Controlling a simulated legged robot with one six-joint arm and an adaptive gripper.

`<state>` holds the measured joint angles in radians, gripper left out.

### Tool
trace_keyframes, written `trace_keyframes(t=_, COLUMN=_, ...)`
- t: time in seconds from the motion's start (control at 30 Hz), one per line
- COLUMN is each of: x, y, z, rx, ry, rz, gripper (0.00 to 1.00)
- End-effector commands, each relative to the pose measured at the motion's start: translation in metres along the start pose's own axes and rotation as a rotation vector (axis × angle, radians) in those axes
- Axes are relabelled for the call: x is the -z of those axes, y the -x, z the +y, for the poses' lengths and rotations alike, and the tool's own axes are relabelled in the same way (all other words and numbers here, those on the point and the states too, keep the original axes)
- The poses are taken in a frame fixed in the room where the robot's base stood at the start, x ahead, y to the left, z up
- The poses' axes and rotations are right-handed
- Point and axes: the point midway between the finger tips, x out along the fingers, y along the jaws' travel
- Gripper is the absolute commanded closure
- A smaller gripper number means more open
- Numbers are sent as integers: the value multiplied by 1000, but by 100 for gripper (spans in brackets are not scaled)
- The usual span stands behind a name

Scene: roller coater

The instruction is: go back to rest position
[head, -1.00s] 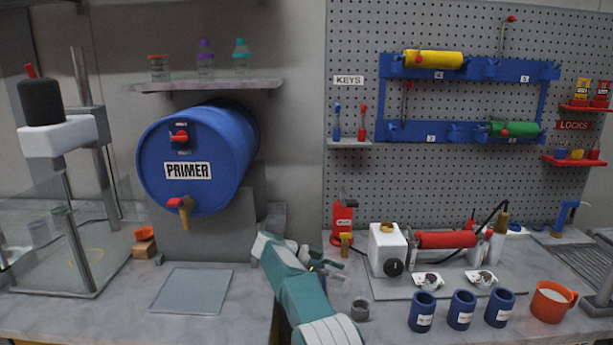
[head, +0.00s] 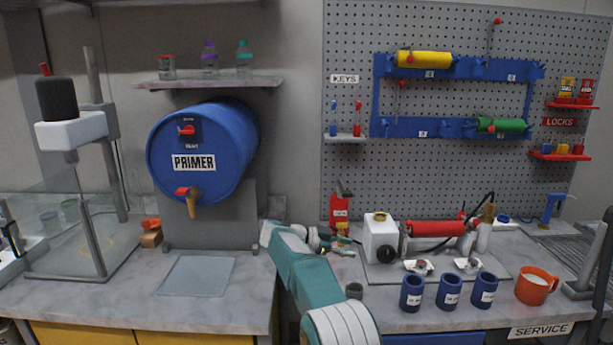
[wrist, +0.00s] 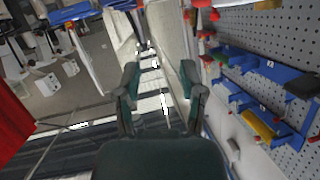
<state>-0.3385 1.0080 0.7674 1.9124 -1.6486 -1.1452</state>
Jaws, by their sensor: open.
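My gripper (wrist: 160,85) is open in the wrist view, its two dark green fingers apart with nothing between them. In the head view my teal arm reaches up from the bottom centre over the counter, and its end is folded and too small there to read the fingers. The gripper appears apart from the objects on the bench.
Right of my arm are a red roller (head: 438,229), several blue cups (head: 449,292) and an orange mug (head: 536,286). A pegboard rack (head: 421,127) holds yellow and green rollers.

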Motion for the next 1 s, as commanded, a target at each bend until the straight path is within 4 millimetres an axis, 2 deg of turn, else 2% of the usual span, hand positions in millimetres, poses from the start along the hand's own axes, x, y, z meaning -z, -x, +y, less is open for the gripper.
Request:
trace_keyframes(t=0.27, x=76, y=-2, z=-30, rx=248, ry=-108, rz=56, gripper=49)
trace_keyframes(t=0.43, x=146, y=9, z=-48, rx=509, ry=-171, rz=91, gripper=49)
trace_keyframes(t=0.57, x=193, y=26, z=-53, rx=723, ry=-182, rz=97, gripper=49)
trace_keyframes(t=0.7, x=230, y=48, z=-44, rx=939, ry=-151, rz=77, gripper=49)
trace_keyframes(t=0.8, x=248, y=65, z=-30, rx=1078, ry=-104, rz=47, gripper=49)
trace_keyframes(t=0.87, x=254, y=75, z=-18, rx=1154, ry=-65, rz=22, gripper=49)
trace_keyframes(t=1.0, x=257, y=96, z=20, rx=1304, ry=53, rz=-56, gripper=49)
